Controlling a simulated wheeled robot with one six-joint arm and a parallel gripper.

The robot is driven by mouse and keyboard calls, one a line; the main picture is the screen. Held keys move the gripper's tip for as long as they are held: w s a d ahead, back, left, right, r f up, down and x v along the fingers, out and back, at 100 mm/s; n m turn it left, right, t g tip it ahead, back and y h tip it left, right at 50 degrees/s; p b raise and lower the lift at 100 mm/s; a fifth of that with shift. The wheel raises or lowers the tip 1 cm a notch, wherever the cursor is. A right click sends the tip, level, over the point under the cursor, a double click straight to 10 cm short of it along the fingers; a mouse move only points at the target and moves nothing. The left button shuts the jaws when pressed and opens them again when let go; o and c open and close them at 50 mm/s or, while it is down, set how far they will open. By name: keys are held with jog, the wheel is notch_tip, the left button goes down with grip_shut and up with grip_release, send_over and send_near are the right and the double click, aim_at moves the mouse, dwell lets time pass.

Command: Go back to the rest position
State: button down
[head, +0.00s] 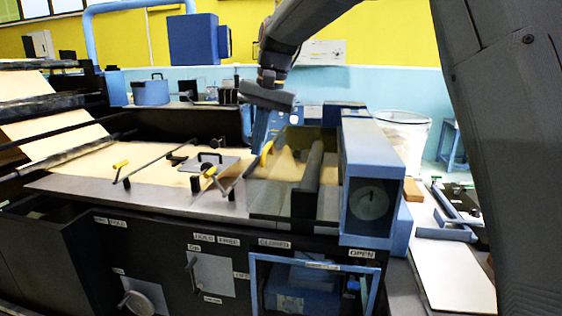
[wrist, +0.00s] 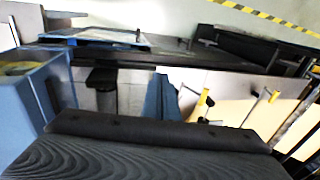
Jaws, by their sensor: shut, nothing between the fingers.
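My gripper (head: 261,128) hangs below the end of my arm in the head view, above the right part of the machine's work surface. Its blue fingers (wrist: 160,98) show in the wrist view past the dark gripper body, together and with nothing held. The tips appear apart from the surface, though the exact gap cannot be told. The machine's bed (head: 150,190) carries a tan kraft sheet (head: 140,172).
A blue end housing (head: 372,190) with a dial and a clear guard (head: 285,180) stand close to my gripper. Handles with yellow grips (head: 121,164) rise from the bed. A blue box (head: 193,40) hangs behind. A side table (head: 450,275) is at right.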

jog(key=s+d+f+h, duration=0.1)
jog(key=s+d+f, duration=0.3)
jog(key=d+f, duration=0.3)
jog(key=s+d+f, duration=0.3)
jog(key=d+f, duration=0.4)
jog(key=s+d+f+n+b, duration=0.1)
jog(key=s+d+f, duration=0.4)
jog(key=s, duration=0.4)
jog(key=s+d+f+n+h+b, duration=0.1)
jog(key=s+d+f, duration=0.5)
jog(key=s+f, duration=0.2)
jog(key=shift+s+f+t, duration=0.15)
jog(key=shift+s+t, duration=0.15)
jog(key=shift+s, duration=0.3)
